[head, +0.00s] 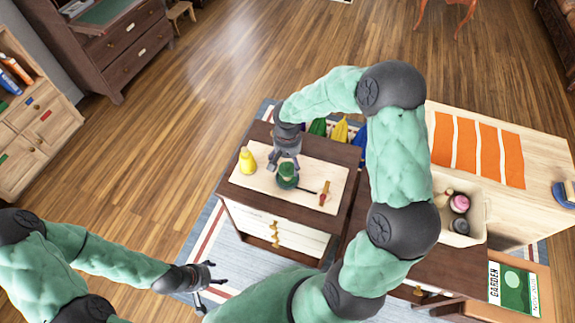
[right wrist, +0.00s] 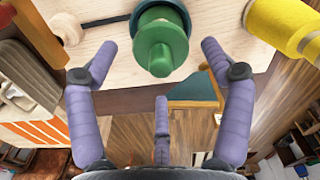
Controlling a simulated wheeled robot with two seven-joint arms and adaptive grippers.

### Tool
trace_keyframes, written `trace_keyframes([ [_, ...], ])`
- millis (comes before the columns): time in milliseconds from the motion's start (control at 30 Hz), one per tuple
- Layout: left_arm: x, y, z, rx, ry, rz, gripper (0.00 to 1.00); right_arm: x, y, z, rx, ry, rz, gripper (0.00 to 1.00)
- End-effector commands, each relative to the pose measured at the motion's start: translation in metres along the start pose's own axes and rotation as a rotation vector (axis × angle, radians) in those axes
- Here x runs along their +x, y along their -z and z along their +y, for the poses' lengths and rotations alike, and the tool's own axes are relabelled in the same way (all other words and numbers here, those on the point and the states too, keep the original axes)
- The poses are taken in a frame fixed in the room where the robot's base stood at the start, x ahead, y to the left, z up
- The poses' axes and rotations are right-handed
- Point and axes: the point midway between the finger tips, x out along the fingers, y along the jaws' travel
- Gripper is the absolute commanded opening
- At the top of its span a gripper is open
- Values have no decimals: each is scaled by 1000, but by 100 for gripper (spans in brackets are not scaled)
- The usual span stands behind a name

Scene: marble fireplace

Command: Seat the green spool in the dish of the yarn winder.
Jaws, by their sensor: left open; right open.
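My left gripper (head: 206,287) is open and empty at the lower left, away from the cabinet.
A yellow spool (head: 247,161) stands left of the green one, on the same board (head: 318,168). The cabinet top (head: 259,131) bears the board. A bin (head: 480,205) with pink and dark items and a table with orange strips (head: 490,150) are to the right.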

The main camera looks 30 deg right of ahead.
Motion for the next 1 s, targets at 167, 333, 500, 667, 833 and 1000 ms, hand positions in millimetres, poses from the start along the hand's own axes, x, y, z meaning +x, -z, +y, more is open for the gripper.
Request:
trace_keyframes([
  [167, -12, 0, 4, 0, 0, 0, 65, -40, 0, 0, 0, 1, 2, 81],
  [333, -18, -1, 6, 0, 0, 0, 65, -63, 0, 0, 0, 1, 1, 81],
  [500, -20, -1, 7, 0, 0, 0, 65, -74, 0, 0, 0, 0, 0, 81],
  [667, -20, -1, 7, 0, 0, 0, 65, -76, 0, 0, 0, 1, 0, 81],
  [833, -20, -1, 7, 0, 0, 0, 65, -75, 0, 0, 0, 1, 0, 81],
  [1000, -20, -1, 7, 0, 0, 0, 65, -75, 0, 0, 0, 0, 0, 81],
])
